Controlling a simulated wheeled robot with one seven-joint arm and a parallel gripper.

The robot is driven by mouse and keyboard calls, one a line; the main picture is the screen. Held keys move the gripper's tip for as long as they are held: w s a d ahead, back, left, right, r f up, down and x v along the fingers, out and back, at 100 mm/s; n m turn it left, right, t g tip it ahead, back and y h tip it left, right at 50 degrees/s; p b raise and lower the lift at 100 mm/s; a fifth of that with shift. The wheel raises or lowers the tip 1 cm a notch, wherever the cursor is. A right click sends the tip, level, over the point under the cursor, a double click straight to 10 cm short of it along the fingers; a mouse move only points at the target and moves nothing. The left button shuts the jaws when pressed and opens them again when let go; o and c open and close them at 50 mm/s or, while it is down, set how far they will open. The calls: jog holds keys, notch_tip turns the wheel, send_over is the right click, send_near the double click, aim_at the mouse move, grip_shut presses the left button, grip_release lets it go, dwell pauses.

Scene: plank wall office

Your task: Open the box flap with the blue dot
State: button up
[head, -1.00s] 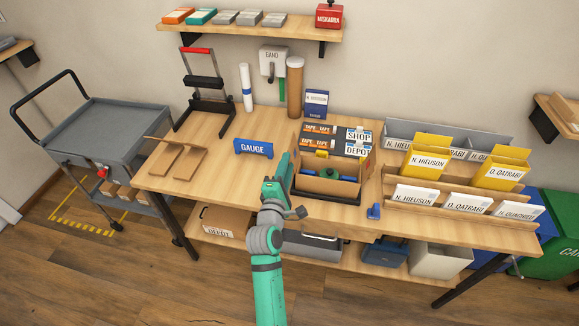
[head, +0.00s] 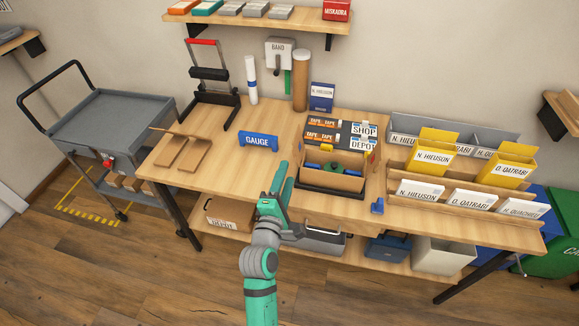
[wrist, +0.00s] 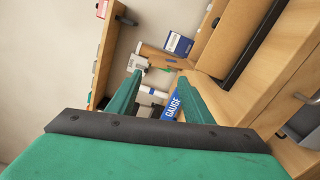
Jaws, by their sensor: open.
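The cardboard box (head: 345,182) sits in a dark tray near the front middle of the table in the head view. Its top looks open, and green and blue items show inside.
Behind the box lie tape packs and a DEPOT label (head: 363,147). A small blue object (head: 377,206) stands right of the box, then envelope racks (head: 455,186). A cardboard tube (head: 300,80) stands at the back.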

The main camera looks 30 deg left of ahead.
jog(key=shift+v, duration=1.65)
jog(key=s+d+f+m+g+h, duration=0.1)
jog(key=s+d+f+m, duration=0.5)
jog(key=s+d, duration=0.15)
jog(key=s+d+f+m+h, duration=0.1)
jog(key=s+d+f+m, duration=0.45)
jog(key=d, duration=0.25)
jog(key=s+d+r+m+h, duration=0.1)
jog(key=s+d+m, duration=0.5)
jog(key=s, duration=0.3)
jog(key=s+d+r+m+h, duration=0.1)
jog(key=s+d+m+h, duration=0.1)
jog(key=s+d+m, duration=0.5)
jog(key=shift+s+d+r+g+h, duration=0.2)
jog(key=shift+s+r+g+h, duration=0.15)
jog(key=shift+s, duration=0.65)
